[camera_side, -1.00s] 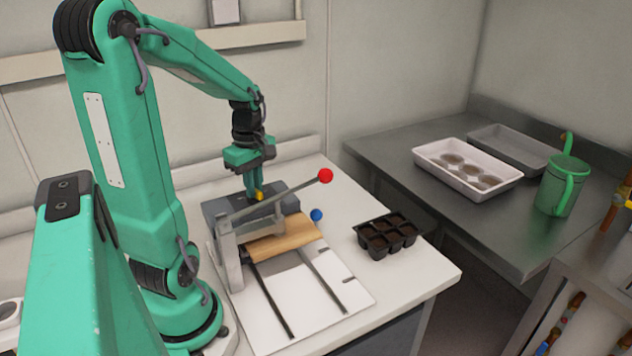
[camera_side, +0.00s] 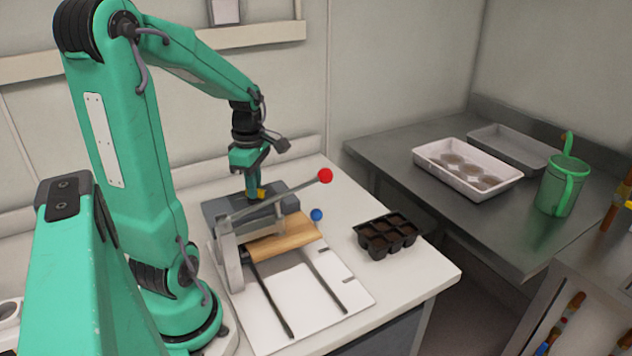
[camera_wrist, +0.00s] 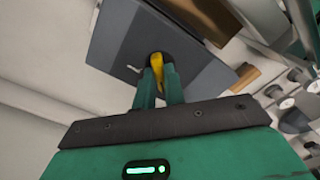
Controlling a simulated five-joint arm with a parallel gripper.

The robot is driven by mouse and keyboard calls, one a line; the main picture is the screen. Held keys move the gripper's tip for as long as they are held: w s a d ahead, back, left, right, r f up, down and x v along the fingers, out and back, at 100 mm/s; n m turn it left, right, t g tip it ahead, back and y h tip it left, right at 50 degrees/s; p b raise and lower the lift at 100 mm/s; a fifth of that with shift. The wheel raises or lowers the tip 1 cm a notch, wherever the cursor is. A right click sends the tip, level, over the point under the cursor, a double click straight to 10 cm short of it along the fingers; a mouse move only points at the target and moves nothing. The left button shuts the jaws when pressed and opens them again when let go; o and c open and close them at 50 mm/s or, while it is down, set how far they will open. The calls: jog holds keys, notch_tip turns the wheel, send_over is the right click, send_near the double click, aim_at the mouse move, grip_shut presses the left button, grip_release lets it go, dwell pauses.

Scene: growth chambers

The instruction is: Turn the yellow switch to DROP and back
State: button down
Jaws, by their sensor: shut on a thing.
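The yellow switch (camera_side: 261,192) sits on top of a dark grey box (camera_side: 221,206) at the back of the press-like device. It also shows in the wrist view (camera_wrist: 156,66), at the tips of my fingers. My gripper (camera_side: 256,191) points down from above and is shut on the switch. In the wrist view my two green fingers (camera_wrist: 158,84) close around the switch's near part. A small white mark (camera_wrist: 133,69) shows on the box left of the switch. No DROP lettering is readable in either view.
A lever with a red knob (camera_side: 325,176) slants up over the device, close to my gripper. A black cell tray (camera_side: 386,237) stands right. A white tray (camera_side: 468,170) and green watering can (camera_side: 562,186) are on the metal bench.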

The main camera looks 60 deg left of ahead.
jog(key=c, duration=1.5)
grip_release()
jog(key=shift+r, duration=3.95)
jog(key=shift+w+d+r+m, duration=0.1)
jog(key=shift+w+d+m, duration=0.1)
jog(key=shift+d+m, duration=0.35)
jog(key=d+m+t, duration=0.2)
jog(key=d+m, duration=0.4)
jog(key=m, duration=0.2)
jog(key=d+m+t, duration=0.1)
jog(key=d+m, duration=0.5)
jog(key=m, duration=0.3)
jog(key=d+r+m+t, duration=0.1)
jog(key=d+m+t, duration=0.1)
jog(key=d+m, duration=0.5)
jog(key=shift+r+m+t, duration=0.1)
jog(key=shift+m+t, duration=0.2)
jog(key=shift+m, duration=0.75)
